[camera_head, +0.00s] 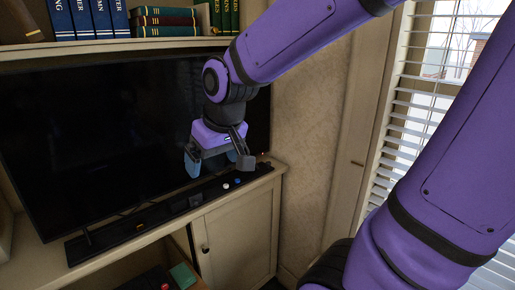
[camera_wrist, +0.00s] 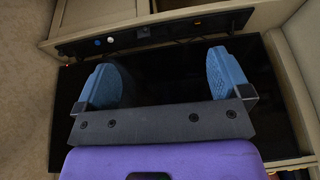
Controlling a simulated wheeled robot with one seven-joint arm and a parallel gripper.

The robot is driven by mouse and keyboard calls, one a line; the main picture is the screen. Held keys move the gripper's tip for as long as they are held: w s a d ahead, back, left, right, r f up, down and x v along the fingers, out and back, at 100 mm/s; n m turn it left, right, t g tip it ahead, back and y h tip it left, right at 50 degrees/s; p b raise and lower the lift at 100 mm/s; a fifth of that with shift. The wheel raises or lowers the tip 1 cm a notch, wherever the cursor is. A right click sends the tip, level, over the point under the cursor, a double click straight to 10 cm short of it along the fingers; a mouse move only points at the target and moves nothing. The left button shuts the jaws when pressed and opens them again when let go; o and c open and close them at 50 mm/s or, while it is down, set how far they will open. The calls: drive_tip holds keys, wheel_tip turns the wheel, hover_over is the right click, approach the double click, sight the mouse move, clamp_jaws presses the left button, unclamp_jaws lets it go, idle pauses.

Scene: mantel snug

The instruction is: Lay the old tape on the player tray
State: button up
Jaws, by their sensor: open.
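My gripper (camera_head: 219,165) is open and empty, hanging in front of the dark television screen and above the long black bar. In the wrist view my gripper (camera_wrist: 166,75) shows two blue finger pads spread wide with nothing between them. I cannot clearly make out the old tape or the player tray. In the open lower compartment, a dark item with a red spot (camera_head: 164,286) and a teal flat item (camera_head: 183,275) show partly at the bottom edge of the head view; I cannot tell what they are.
A large television (camera_head: 100,130) stands behind my gripper. The black bar (camera_head: 160,212) lies along the cabinet top, with a white knob (camera_head: 226,186) and a blue knob (camera_head: 238,181). A closed cabinet door (camera_head: 235,235) is below. Books (camera_head: 165,21) fill the shelf above. Window blinds (camera_head: 415,120) are right.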

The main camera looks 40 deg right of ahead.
drive_tip(key=s+d+r+t, duration=0.1)
drive_tip(key=s+r, duration=0.4)
drive_tip(key=s, duration=0.6)
drive_tip(key=shift+s+d+r, duration=0.25)
drive_tip(key=shift+s+r, duration=0.05)
drive_tip(key=shift+r, duration=0.05)
